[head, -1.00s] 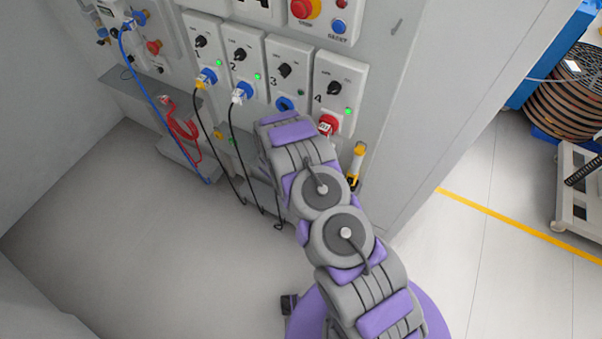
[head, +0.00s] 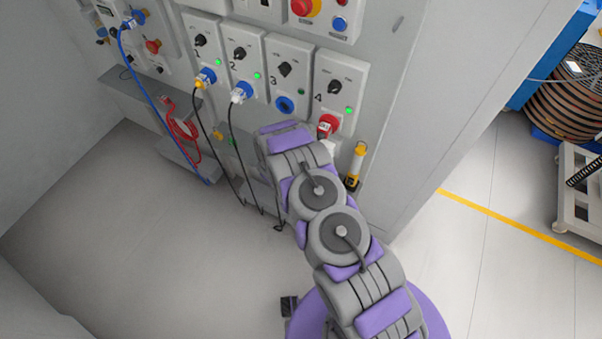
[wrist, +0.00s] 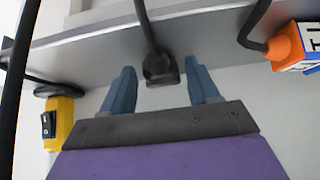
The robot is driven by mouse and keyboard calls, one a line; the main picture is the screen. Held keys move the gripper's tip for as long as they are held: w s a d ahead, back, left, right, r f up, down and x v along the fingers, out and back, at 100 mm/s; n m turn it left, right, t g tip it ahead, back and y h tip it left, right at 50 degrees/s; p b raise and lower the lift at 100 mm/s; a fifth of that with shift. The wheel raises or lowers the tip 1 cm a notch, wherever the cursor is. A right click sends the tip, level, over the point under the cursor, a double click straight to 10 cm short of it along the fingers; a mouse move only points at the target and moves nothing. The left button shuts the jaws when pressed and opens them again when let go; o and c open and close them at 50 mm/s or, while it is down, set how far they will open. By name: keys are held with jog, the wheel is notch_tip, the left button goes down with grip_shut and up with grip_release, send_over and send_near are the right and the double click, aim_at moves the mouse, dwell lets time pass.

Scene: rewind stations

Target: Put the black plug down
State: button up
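The black plug (wrist: 160,72) shows in the wrist view, with its black cable running up out of the picture. It lies between the two blue fingers of my gripper (wrist: 160,80), at the edge of a grey shelf (wrist: 100,38). The fingers are spread, with a gap on each side of the plug. I cannot tell whether the plug rests fully on the shelf. In the head view my arm hides the gripper and the plug.
Orange-and-blue item (wrist: 288,48) lies right of the plug; a yellow switch box (wrist: 60,122) is at left. In the head view, socket 3 (head: 284,105) is empty, and a red plug (head: 328,124) sits in station 4. A yellow device (head: 355,165) stands beside my arm.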

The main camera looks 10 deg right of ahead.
jog(key=shift+o, duration=0.3)
jog(key=shift+r, duration=0.15)
jog(key=shift+s+a+r, duration=0.1)
jog(key=shift+a+r, duration=0.05)
jog(key=shift+r, duration=0.1)
jog(key=p+v, duration=0.2)
jog(key=v, duration=0.9)
jog(key=shift+s, duration=0.2)
jog(key=shift+a+r, duration=0.1)
jog(key=shift+r, duration=0.05)
jog(key=a+r+n+y, duration=0.2)
jog(key=a+r+y, duration=0.4)
jog(key=r, duration=0.8)
jog(key=s+r+n+g+y, duration=0.25)
jog(key=s+r, duration=0.45)
jog(key=r, duration=0.7)
jog(key=s+d+r+n+g+h, duration=0.1)
jog(key=s+d+r, duration=0.3)
jog(key=s, duration=0.6)
jog(key=s+d+r+g+h, duration=0.1)
jog(key=s+d+r, duration=0.3)
jog(key=s, duration=0.7)
jog(key=s+d+r+n+g+h, duration=0.1)
jog(key=s+d+r+g+h, duration=0.1)
jog(key=s+d+r, duration=0.3)
jog(key=s+d+g, duration=0.1)
jog(key=s+d, duration=0.2)
jog(key=s, duration=0.3)
jog(key=shift+s+n, duration=0.2)
jog(key=shift+n, duration=0.15)
